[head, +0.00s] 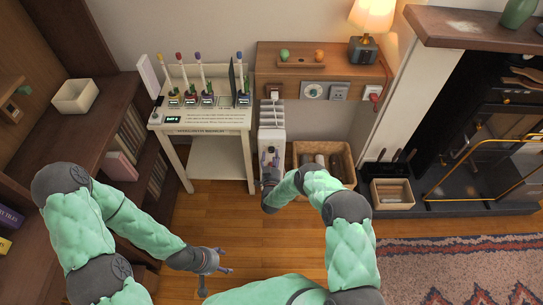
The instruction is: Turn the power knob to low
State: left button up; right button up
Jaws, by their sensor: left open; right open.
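A white slatted heater (271,121) stands on the floor between the small white table and a wicker basket. A power knob cannot be made out for sure; my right gripper covers part of the heater's front panel. My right gripper (269,157) is open at that panel, pointing away from me. I cannot tell whether its fingers touch anything. My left gripper (228,262) is open and empty, low over the wooden floor at the lower middle, apart from the heater.
A wooden shelf (282,75) with a lit lamp (372,17) hangs behind. Wooden floor (213,215) lies clear in front.

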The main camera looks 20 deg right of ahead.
aim_at(271, 150)
jog(key=shift+b+x, duration=0.35)
jog(key=shift+x, duration=1)
jog(key=shift+c, duration=0.3)
grip_shut()
jog(key=shift+m, duration=0.3)
jog(key=m, duration=0.3)
jog(key=shift+r+m, duration=0.1)
jog(key=shift+m, duration=0.2)
jog(key=m, duration=0.3)
jog(key=shift+d+m, duration=0.15)
jog(key=shift+m, duration=0.15)
jog(key=m, duration=0.5)
jog(key=shift+d+m, duration=0.1)
jog(key=shift+m, duration=0.6)
